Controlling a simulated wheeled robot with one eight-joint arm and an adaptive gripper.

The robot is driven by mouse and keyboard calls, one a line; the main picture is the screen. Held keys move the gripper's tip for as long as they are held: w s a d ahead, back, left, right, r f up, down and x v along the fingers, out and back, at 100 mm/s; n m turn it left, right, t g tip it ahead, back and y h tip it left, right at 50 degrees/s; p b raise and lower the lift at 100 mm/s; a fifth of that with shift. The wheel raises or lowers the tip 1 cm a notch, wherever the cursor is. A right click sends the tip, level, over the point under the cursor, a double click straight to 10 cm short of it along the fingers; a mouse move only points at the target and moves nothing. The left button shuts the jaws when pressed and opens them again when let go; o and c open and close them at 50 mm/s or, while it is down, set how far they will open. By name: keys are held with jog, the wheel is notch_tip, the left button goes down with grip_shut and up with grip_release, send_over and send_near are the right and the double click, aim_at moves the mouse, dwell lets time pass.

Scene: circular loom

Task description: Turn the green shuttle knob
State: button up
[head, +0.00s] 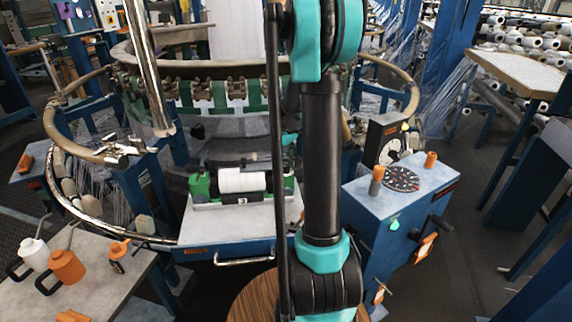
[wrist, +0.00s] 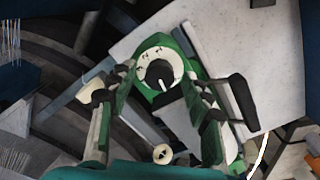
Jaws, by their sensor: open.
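In the wrist view a dark round knob (wrist: 159,74) with a white pointer line sits on a white marked dial (wrist: 144,57). The dial is on the green shuttle body (wrist: 186,66). My gripper (wrist: 157,88) is open, with one finger on each side of the picture and the knob between and beyond the tips. I cannot tell whether the fingers touch it. In the head view the green shuttle (head: 201,187) carries a white roll (head: 243,181) on a pale plate. My arm covers part of this area, and I cannot make out the knob there.
A blue control box (head: 400,205) with a black dial (head: 401,179) and orange knobs stands right of my arm. A side table (head: 85,285) at lower left holds a white can (head: 35,254) and an orange can (head: 66,267). The loom's curved rail (head: 60,175) surrounds the shuttle area.

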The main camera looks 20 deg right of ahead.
aim_at(286, 166)
jog(key=shift+r, duration=0.1)
notch_tip(286, 166, up, 12)
dwell(0.5)
dwell(1.4)
